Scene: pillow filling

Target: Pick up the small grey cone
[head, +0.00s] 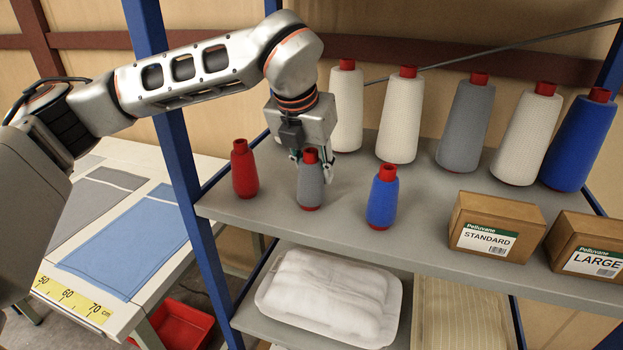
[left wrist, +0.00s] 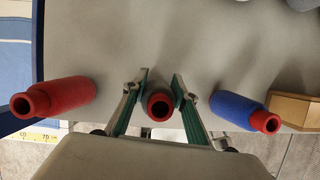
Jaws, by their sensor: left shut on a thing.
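The small grey cone (head: 311,187) with a red top stands upright on the grey shelf (head: 345,200), between a small red cone (head: 244,172) and a small blue cone (head: 382,200). My left gripper (head: 308,156) reaches down from above and is shut on the grey cone near its red top. In the left wrist view the grey cone's red top (left wrist: 159,106) sits between the two green-lined fingers, and most of its body is hidden. I cannot see a gap under its base. My right gripper is not in view.
Several tall cones, including a white one (head: 400,118) and a grey one (head: 466,125), stand behind. A STANDARD box (head: 497,225) and a LARGE box (head: 588,250) are at the right. A blue post (head: 180,140) rises at the left, beside a table with blue cloth (head: 130,245).

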